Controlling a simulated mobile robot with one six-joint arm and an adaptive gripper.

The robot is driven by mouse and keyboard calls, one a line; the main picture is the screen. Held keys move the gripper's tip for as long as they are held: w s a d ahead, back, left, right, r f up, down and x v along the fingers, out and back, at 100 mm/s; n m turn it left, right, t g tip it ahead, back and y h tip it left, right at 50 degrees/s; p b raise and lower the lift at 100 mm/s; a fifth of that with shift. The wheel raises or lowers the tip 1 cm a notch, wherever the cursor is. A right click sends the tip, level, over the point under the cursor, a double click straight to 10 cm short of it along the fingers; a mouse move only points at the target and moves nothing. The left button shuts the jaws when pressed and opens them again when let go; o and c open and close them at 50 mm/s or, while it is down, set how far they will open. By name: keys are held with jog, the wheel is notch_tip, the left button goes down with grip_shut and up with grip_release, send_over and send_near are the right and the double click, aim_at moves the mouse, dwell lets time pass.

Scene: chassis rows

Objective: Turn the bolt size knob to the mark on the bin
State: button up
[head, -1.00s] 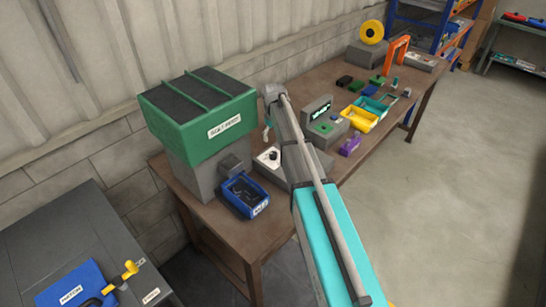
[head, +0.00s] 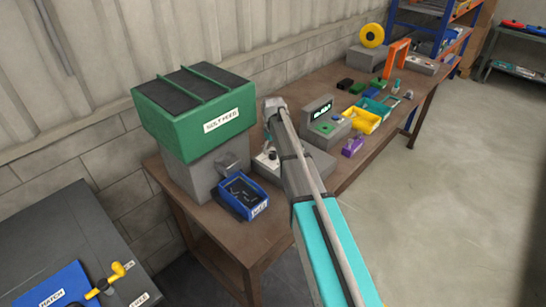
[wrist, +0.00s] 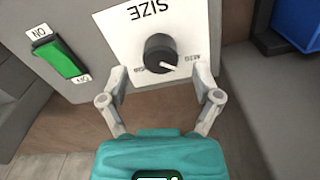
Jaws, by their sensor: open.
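The bolt size knob (wrist: 160,52) is black and round with a white pointer line. It sits on a white plate (wrist: 122,38) lettered SIZE, upside down in the wrist view. The pointer aims to the lower right, near a small label too blurred to read. My gripper (wrist: 160,72) is open, its fingertips either side of the knob's near edge and apart from it. In the head view the white plate is mostly hidden by my arm. The blue bin (head: 232,203) stands below the green bolt feed (head: 190,112); its front label is too small to read.
A green rocker switch (wrist: 60,58) marked ON and OFF is left of the plate in the wrist view. The bin (wrist: 297,22) shows at the upper right there. Yellow and teal trays (head: 362,119) stand farther along the bench (head: 215,222).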

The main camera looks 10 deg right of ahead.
jog(key=shift+f+b, duration=0.7)
jog(key=shift+f, duration=0.25)
grip_shut()
jog(key=shift+m, duration=0.5)
jog(key=m, duration=0.4)
jog(key=shift+m, duration=2.4)
